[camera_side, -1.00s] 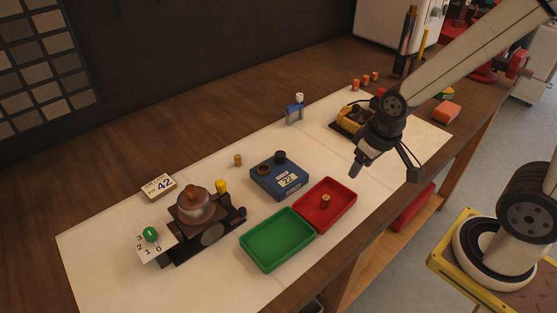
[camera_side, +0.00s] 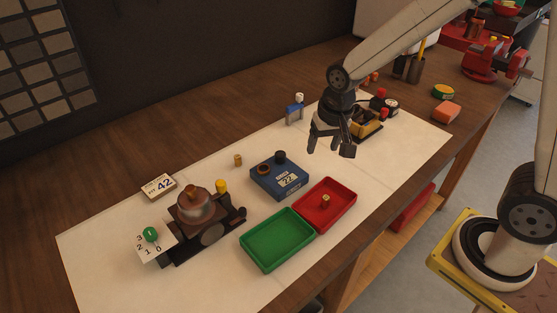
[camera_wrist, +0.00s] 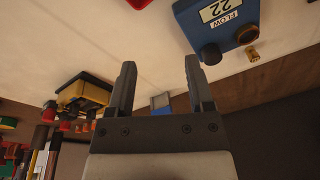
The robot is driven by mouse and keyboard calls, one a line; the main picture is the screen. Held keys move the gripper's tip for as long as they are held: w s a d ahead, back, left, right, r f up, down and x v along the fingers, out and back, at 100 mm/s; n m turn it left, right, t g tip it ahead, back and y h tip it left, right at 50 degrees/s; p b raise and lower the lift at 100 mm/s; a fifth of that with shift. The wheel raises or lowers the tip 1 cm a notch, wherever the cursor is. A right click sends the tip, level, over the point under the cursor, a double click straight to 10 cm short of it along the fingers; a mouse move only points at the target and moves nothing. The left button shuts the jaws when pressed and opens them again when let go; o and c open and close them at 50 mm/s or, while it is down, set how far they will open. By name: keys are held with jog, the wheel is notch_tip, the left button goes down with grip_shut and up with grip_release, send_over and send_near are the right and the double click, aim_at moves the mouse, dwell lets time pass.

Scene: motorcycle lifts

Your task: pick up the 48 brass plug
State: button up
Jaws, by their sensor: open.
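Two small brass plugs show in the side view. One brass plug (camera_side: 238,160) stands on the white mat behind and left of the blue block; another (camera_side: 325,200) stands in the red tray (camera_side: 345,217). I can read no 48 on either. My gripper (camera_side: 330,150) is open and empty, above the mat to the right of the blue block (camera_side: 283,185), apart from both plugs. In the wrist view my gripper's fingers (camera_wrist: 160,68) are spread with nothing between them. A brass piece (camera_wrist: 252,53) shows at the blue block's edge there; I cannot tell which piece it is.
A green tray (camera_side: 277,241) adjoins the red one. A dark fixture with a rounded brown body (camera_side: 195,208) stands left, near a "42" card (camera_side: 158,187). A small blue stand (camera_side: 294,114) is at the back, and a yellow-black unit (camera_side: 367,124) lies behind my gripper.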

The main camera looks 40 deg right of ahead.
aim_at(237, 157)
jog(key=w+a+m, duration=0.1)
jog(key=w+m, duration=0.1)
jog(key=w, duration=0.1)
jog(key=w+a+m, duration=0.2)
jog(key=w, duration=0.1)
jog(key=w+a+m+g, duration=0.1)
jog(key=w+m, duration=0.1)
jog(key=w, duration=0.1)
jog(key=shift+a, duration=0.25)
jog(key=shift+w+a+f+m+g, duration=0.15)
jog(key=shift+w+a+f+m, duration=0.05)
jog(key=shift+w+a+m, duration=1.05)
jog(key=shift+w+a+f+m+g, duration=0.15)
jog(key=shift+w+a+m+g, duration=0.05)
jog(key=shift+w+a+m, duration=1.05)
jog(key=shift+w+a+f+m+g, duration=0.2)
jog(key=shift+w+a+m, duration=0.8)
jog(key=shift+w+m, duration=0.45)
jog(key=shift+w, duration=0.1)
jog(key=shift+f, duration=1.3)
jog(key=shift+f, duration=0.1)
jog(key=shift+w+f, duration=0.15)
jog(key=shift+f, duration=2.35)
